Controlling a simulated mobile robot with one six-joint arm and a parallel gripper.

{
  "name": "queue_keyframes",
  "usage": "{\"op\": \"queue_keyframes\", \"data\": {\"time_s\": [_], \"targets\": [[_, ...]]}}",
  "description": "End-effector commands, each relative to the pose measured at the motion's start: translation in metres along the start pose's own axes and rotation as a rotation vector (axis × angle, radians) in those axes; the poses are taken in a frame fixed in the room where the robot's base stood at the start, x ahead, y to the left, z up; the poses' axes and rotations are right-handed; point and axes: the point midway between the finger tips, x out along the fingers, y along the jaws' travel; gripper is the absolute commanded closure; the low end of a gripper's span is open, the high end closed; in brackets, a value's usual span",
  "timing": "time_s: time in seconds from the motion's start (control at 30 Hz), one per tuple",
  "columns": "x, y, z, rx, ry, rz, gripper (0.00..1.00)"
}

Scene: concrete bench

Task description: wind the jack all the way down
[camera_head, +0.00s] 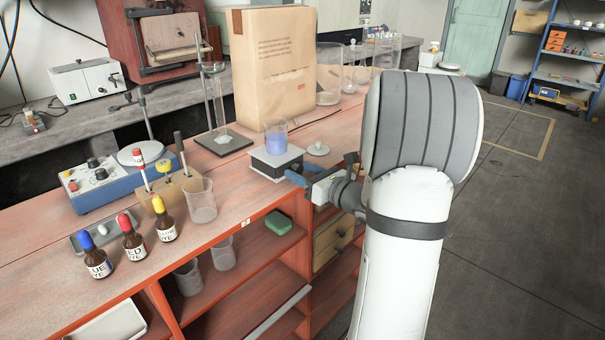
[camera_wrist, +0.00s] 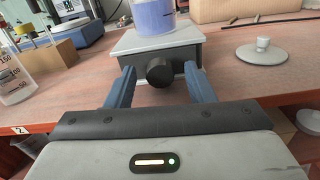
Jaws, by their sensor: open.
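The jack (camera_head: 276,162) is a low dark box with a light grey top plate, standing near the front edge of the red bench. It also shows in the wrist view (camera_wrist: 155,42), with its round black knob (camera_wrist: 158,72) facing me. A clear beaker of blue liquid (camera_head: 276,138) stands on the plate; its lower part shows in the wrist view (camera_wrist: 154,14). My gripper (camera_head: 292,174) is at the jack's front. In the wrist view its two blue fingers (camera_wrist: 159,78) are open, one on each side of the knob, with gaps between. The jack's inner mechanism is hidden.
A clear beaker (camera_head: 202,200), a wooden block and dye bottles (camera_head: 133,237) stand to the left. Open shelves are below the bench edge.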

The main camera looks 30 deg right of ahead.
Motion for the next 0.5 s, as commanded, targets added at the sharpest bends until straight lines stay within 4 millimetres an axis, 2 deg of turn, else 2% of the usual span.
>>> {"op": "queue_keyframes", "data": {"time_s": [0.27, 0.5], "targets": [[0.0016, -0.0001, 0.0001, 0.000, 0.000, -0.001, 0.51], [0.0013, -0.0002, 0.0001, -0.001, 0.000, -0.001, 0.71]]}}
